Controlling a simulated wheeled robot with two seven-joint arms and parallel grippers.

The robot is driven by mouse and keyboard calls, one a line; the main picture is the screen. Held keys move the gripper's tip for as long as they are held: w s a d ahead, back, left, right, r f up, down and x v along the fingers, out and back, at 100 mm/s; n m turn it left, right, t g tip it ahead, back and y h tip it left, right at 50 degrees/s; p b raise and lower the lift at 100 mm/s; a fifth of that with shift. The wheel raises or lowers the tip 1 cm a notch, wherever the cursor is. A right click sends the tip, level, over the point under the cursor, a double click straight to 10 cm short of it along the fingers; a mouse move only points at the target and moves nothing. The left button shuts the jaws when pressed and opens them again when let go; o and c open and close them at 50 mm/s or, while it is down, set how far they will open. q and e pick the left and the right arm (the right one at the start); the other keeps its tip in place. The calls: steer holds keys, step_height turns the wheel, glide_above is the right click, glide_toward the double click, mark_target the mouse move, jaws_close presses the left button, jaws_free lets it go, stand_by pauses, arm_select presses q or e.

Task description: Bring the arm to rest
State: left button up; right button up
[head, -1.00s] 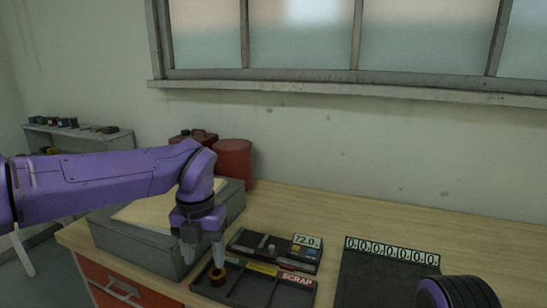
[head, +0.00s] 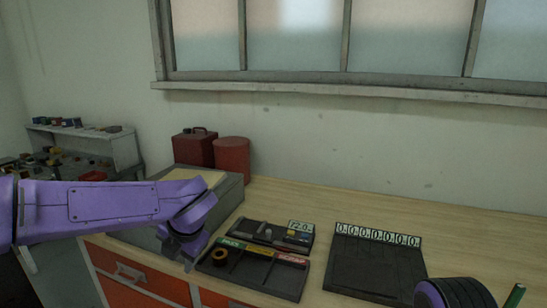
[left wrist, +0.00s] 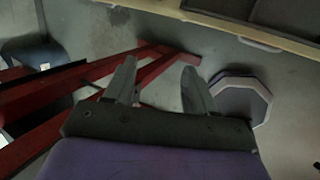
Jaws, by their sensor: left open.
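My left arm (head: 110,205) comes in from the left in the head view. My left gripper (head: 187,262) is low by the front edge of the workbench, left of the sorting tray. In the left wrist view the left gripper (left wrist: 158,88) is open, with nothing between its fingers and the floor behind them. Only a rounded purple and black part of my right arm (head: 455,293) shows at the bottom right of the head view; its gripper is out of view.
The sorting tray (head: 262,281) holds a brass-coloured ring (head: 219,256) in its left compartment. A dark mat (head: 375,265) with a number strip lies to the right. A grey box (head: 229,196) and red cans (head: 232,155) stand behind my arm. The bench's back right is clear.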

arm_select(q)
steer(key=s+a+f+m+t+y, duration=0.1)
steer(key=s+a+f+m+t, duration=0.15)
steer(key=f+m, duration=0.65)
steer(key=s+a+f+m+t+y, duration=0.25)
steer(key=a+f+m, duration=0.2)
steer(key=f, duration=0.75)
steer(key=s+f+m+g+h, duration=0.1)
steer(key=s+f+m, duration=0.3)
steer(key=s, duration=0.5)
steer(key=s+a+f+m+g+h, duration=0.1)
steer(key=s+f+m+g+h, duration=0.1)
steer(key=s+f, duration=0.5)
steer(key=s+a+f+m+g+h, duration=0.1)
steer(key=s+f+m, duration=0.4)
steer(key=s, duration=0.6)
steer(key=shift+a+f+m+g, duration=0.2)
steer(key=shift+f+m+g, duration=0.15)
steer(key=shift+f, duration=0.2)
